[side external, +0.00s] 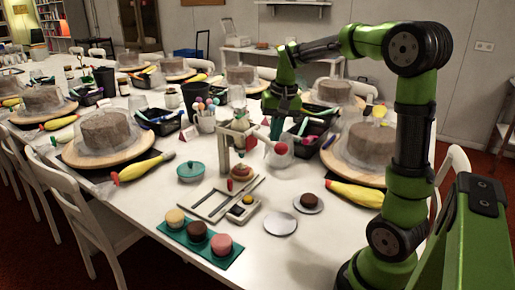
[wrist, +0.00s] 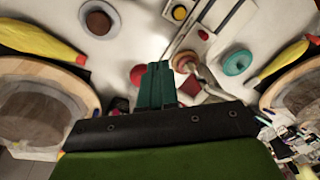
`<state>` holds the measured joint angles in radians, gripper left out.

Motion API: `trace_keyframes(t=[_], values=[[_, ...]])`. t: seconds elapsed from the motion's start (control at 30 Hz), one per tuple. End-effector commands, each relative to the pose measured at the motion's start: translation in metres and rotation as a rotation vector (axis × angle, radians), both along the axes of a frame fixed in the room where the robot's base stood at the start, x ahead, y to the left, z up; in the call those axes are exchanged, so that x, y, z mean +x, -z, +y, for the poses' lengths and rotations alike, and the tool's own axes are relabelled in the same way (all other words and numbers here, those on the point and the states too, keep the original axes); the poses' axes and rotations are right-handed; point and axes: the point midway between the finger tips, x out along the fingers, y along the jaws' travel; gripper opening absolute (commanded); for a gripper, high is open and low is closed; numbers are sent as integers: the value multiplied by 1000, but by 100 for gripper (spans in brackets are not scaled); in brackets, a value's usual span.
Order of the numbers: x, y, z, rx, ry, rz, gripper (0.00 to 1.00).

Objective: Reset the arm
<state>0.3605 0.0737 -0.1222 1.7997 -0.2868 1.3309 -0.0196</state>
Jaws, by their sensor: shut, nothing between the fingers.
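My gripper (side external: 276,129) points down above the middle of the white table, close to a small white stand (side external: 224,150). In the wrist view its teal fingers (wrist: 158,84) are together, with nothing between them. A red ball-like thing (side external: 281,149) shows just below the fingertips in the side view. It also appears beside the fingers in the wrist view (wrist: 138,75). I cannot tell whether the fingers touch it.
A teal tray (side external: 195,255) holds several round cakes. A teal lidded pot (side external: 191,171), a white plate (side external: 280,223) and a plate with a brown cake (side external: 310,202) stand nearby. Covered cakes on wooden turntables (side external: 105,152) and yellow piping bags (side external: 355,193) flank the middle.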

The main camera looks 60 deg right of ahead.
Motion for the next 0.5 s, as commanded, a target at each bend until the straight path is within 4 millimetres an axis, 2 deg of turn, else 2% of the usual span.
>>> trace_keyframes(t=[0.03, 0.1, 0.3, 0.4, 0.5], values=[[-8, -4, 23, -2, -50, -49, 0], [-18, -7, 54, -8, -120, -118, 0], [-61, -9, 135, -19, -306, -312, 0], [-83, -6, 162, -23, -381, -391, 0], [-99, -5, 181, -23, -434, -446, 0]])
